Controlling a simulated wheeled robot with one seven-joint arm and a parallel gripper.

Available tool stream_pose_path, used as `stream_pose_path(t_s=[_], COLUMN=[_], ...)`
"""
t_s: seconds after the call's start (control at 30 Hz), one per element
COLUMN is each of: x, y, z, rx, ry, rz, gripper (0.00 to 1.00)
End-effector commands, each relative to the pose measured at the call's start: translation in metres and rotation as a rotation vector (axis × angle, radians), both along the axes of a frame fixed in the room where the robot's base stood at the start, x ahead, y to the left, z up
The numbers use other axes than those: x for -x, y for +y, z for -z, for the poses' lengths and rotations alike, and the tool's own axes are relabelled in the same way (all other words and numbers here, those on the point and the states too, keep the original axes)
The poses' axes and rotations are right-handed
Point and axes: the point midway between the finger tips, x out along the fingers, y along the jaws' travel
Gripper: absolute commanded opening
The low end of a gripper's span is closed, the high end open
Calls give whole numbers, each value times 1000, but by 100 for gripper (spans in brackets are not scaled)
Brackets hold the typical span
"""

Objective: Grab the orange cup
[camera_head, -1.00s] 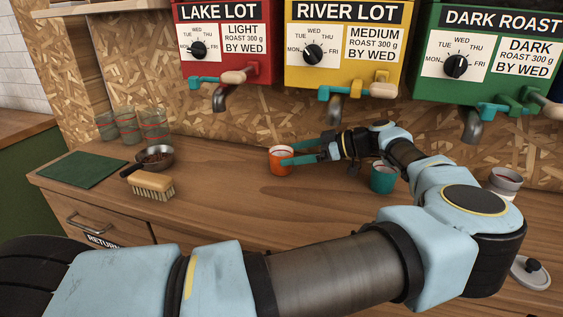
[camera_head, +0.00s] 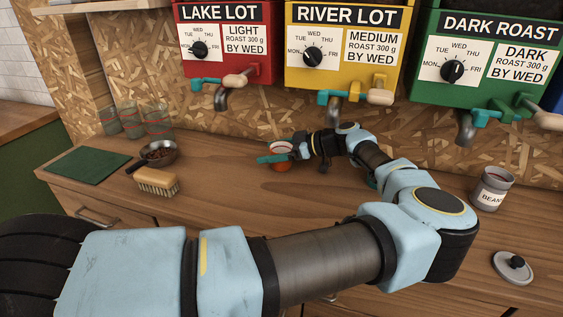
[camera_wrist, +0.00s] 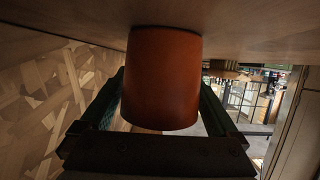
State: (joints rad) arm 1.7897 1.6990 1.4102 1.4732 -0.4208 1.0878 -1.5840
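The orange cup (camera_head: 281,166) stands upright on the wooden counter, below and between the red and yellow dispensers. My gripper (camera_head: 279,155) reaches it from the right, with one teal finger crossing in front of the cup and its tip past the cup's left side. In the wrist view, the orange cup (camera_wrist: 162,80) fills the space between the two fingers of my gripper (camera_wrist: 162,105), one on each side. The fingers look spread around the cup; their tips are partly hidden, and I cannot tell whether they touch it.
A teal cup (camera_head: 371,181) is mostly hidden behind my arm. A beans canister (camera_head: 491,191) and a lid (camera_head: 514,267) are at right. Dispenser spouts hang above the counter.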

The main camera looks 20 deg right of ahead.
Motion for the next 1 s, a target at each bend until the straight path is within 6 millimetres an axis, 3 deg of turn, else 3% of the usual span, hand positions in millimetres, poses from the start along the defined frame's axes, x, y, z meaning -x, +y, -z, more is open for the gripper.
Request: stream_pose_path(t_s=[0.07,0.6,1.0], x=[0,0,0], y=[0,0,-1], z=[0,0,-5], rx=[0,0,3], ry=[0,0,0], rz=[0,0,0], gripper=[85,25,25])
